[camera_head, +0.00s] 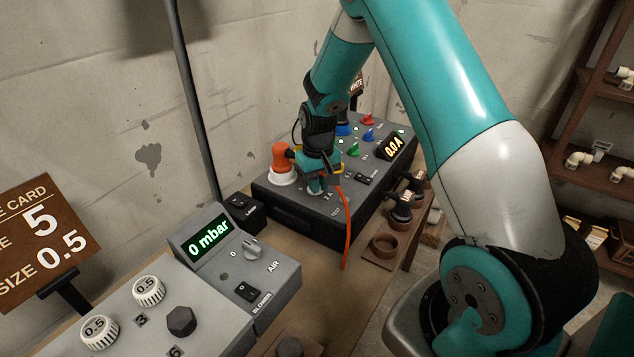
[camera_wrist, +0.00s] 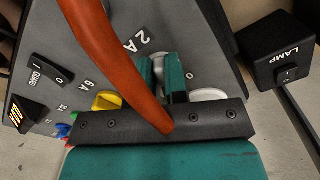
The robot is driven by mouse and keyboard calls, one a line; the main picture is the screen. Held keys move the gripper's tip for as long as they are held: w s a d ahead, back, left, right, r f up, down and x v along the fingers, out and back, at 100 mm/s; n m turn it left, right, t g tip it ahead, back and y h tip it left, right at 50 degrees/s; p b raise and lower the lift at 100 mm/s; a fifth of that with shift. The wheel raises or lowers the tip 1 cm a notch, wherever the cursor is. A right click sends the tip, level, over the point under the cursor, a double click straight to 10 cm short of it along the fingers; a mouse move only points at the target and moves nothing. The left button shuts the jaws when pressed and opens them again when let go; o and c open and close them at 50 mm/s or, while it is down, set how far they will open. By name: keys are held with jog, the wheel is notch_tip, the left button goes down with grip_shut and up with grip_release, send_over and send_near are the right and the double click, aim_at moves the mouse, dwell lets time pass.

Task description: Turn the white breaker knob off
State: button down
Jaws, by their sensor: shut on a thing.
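My gripper (camera_head: 316,185) points down at the near left part of the dark grey breaker panel (camera_head: 300,213). In the wrist view its two teal fingers (camera_wrist: 160,78) are shut on the white breaker knob (camera_wrist: 158,66), which shows only as a pale sliver between them, beside the "2A" label. Most of the knob is hidden, so its angle cannot be read. A "0" mark is on the panel just right of the fingers. The yellow knob (camera_wrist: 107,100) sits to the left by the "6A" label.
An orange part on a white base (camera_head: 283,178) stands just left of my gripper. An orange cable (camera_head: 347,230) hangs in front of the panel and crosses the wrist view. Red, green and blue knobs are farther back by the "0.0 A" display (camera_head: 394,146). A lamp switch box (camera_head: 243,210) is left.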

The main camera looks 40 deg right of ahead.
jog(key=n, duration=0.5)
jog(key=shift+w+d+r+n, duration=0.1)
jog(key=shift+w+d+n, duration=0.1)
jog(key=shift+d+n, duration=0.15)
jog(key=shift+d, duration=0.1)
dwell(0.4)
jog(key=c, duration=1.1)
grip_release()
jog(key=shift+s, duration=0.1)
jog(key=shift+c, duration=0.2)
notch_tip(320, 180, up, 17)
jog(key=b, duration=0.1)
jog(key=shift+r, duration=0.2)
